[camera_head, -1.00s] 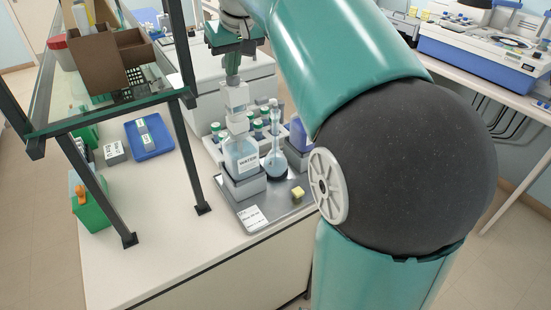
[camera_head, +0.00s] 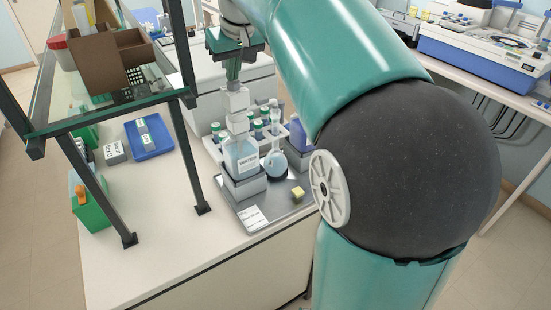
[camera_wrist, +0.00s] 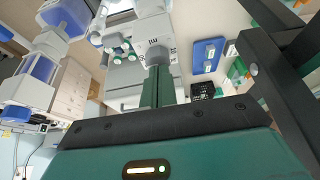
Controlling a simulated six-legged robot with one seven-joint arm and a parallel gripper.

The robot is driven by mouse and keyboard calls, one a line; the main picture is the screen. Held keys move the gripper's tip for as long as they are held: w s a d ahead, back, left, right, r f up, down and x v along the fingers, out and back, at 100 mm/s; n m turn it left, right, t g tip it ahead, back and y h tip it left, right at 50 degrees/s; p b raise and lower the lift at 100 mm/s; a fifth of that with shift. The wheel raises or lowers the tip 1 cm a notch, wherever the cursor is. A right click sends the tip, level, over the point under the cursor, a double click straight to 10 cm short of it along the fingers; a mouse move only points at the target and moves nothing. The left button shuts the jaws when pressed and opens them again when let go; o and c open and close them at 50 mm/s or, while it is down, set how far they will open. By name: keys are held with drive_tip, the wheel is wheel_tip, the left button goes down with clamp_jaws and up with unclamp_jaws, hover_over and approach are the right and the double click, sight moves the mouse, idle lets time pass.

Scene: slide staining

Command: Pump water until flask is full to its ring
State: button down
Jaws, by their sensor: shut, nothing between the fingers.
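The water bottle (camera_head: 241,157), labelled WATER, stands upright in a grey holder on the steel tray (camera_head: 262,212). Its white pump head (camera_head: 236,99) is on top and also shows in the wrist view (camera_wrist: 153,30). The round-bottomed flask (camera_head: 275,163) stands just right of the bottle, with pale blue liquid in its bulb. Its ring and the exact liquid level are too small to tell. My gripper (camera_head: 233,80) is shut and empty, pointing down, its tips at the top of the pump head, seemingly touching. Its green fingers fill the middle of the wrist view (camera_wrist: 157,88).
A rack of green-capped bottles (camera_head: 258,128) stands behind the flask, and a purple bottle (camera_head: 298,135) is to its right. A yellow block (camera_head: 297,193) and a label card (camera_head: 252,217) lie on the tray. A shelf frame (camera_head: 188,120) stands left.

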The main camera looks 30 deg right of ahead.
drive_tip(key=shift+f, duration=0.1)
drive_tip(key=shift+r, duration=2.85)
drive_tip(key=shift+f, duration=0.1)
drive_tip(key=shift+f, duration=2.75)
drive_tip(key=shift+r, duration=2.8)
